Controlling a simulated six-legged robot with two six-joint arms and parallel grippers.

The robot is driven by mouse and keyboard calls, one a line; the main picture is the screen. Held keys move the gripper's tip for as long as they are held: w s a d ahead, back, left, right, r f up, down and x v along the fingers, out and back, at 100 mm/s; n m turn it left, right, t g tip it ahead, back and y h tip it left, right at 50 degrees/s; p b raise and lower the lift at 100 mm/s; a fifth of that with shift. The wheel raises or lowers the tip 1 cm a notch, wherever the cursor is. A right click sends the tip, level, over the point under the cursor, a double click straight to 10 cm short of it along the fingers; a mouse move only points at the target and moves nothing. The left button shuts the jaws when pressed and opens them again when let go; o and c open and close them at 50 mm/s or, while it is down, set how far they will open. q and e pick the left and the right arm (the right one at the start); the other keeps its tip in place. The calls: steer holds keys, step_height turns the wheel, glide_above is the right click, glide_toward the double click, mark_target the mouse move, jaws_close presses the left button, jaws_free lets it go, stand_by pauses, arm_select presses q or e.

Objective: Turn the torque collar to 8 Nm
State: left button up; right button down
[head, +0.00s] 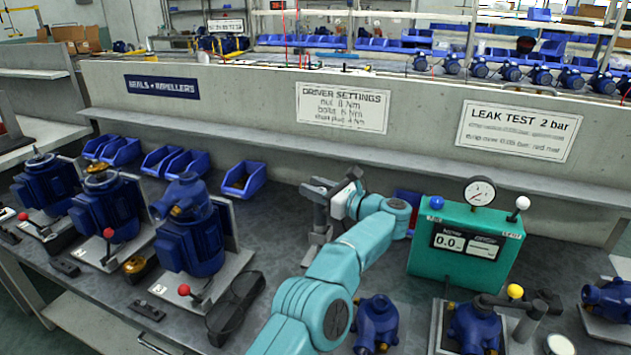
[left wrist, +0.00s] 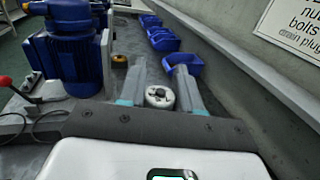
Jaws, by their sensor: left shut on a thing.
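My left gripper (head: 318,188) is at the middle of the bench, on the end of my teal arm, with its fingers pointing to the left. In the left wrist view the gripper (left wrist: 160,72) has a round pale piece with a dark centre, the torque collar (left wrist: 160,97), between its two fingers, and it is shut on it. In the head view a grey upright stand (head: 317,237) shows below the fingers; the collar is hidden there. No scale mark on the collar is readable. The driver settings sign (head: 343,107) lists nut 8 Nm. My right gripper is not in view.
Several blue pumps (head: 190,240) stand on plates at the left, with red-knobbed levers. Blue bins (head: 243,179) line the back wall. A teal leak test box (head: 463,245) with a gauge stands at right, behind more pumps (head: 376,322). My arm crosses the bench middle.

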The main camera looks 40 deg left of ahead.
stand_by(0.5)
arm_select(q)
steer(key=o, duration=1)
